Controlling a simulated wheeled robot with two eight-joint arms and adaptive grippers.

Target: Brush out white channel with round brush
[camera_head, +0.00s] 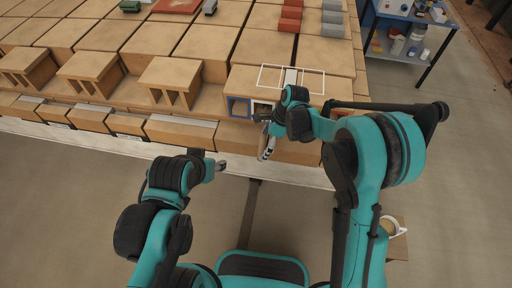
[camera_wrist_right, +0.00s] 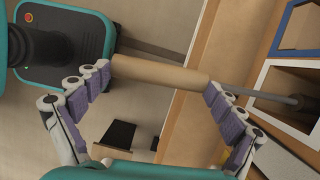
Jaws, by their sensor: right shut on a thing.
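My right gripper (camera_head: 267,138) is at the front face of a tan hollow brick (camera_head: 238,84). In the right wrist view its purple-padded fingers are shut on the wooden handle of the round brush (camera_wrist_right: 160,73). The brush's thin grey rod runs right to a dark head that overlaps the opening of the white-framed channel (camera_wrist_right: 261,78); how deep it sits is unclear. The white channel (camera_head: 262,106) also shows in the head view, partly hidden by my gripper, beside the blue-framed channel (camera_head: 238,107). My left gripper (camera_head: 220,165) is off the table's front edge, its jaws too small to read.
Several other hollow bricks (camera_head: 172,80) stand in a row to the left. Rows of solid tan blocks fill the table behind. Red blocks (camera_head: 290,18) and grey blocks (camera_head: 331,20) stand at the back. A blue trolley (camera_head: 410,14) is at the upper right. Open floor lies in front.

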